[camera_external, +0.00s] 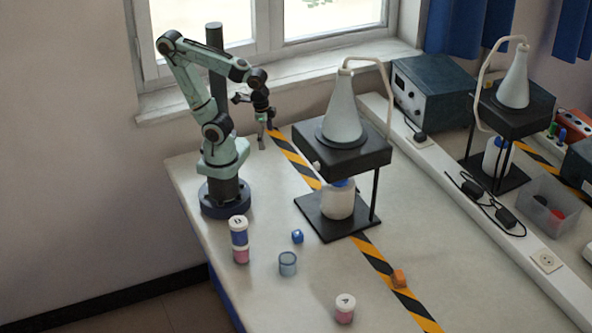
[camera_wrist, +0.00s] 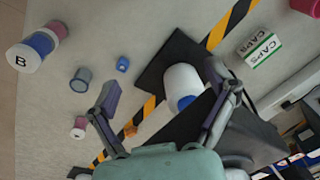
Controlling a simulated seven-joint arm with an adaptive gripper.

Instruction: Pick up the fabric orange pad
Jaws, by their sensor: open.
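The orange pad (camera_external: 399,279) is a small orange block lying on the yellow-black striped tape near the front of the table. It also shows small in the wrist view (camera_wrist: 130,131), beside the left finger. My gripper (camera_external: 266,138) is far from it, raised above the back left of the table near the window. In the wrist view my gripper (camera_wrist: 162,82) has its two fingers spread wide, with nothing held between them.
A black stand (camera_external: 343,155) with a flask on top and a white bottle (camera_external: 338,200) below stands between my gripper and the pad. A blue cube (camera_external: 297,236), blue cup (camera_external: 288,263), stacked jars (camera_external: 239,240) and a pink jar (camera_external: 345,308) stand left of the pad. A white trunking (camera_external: 480,225) runs to the right.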

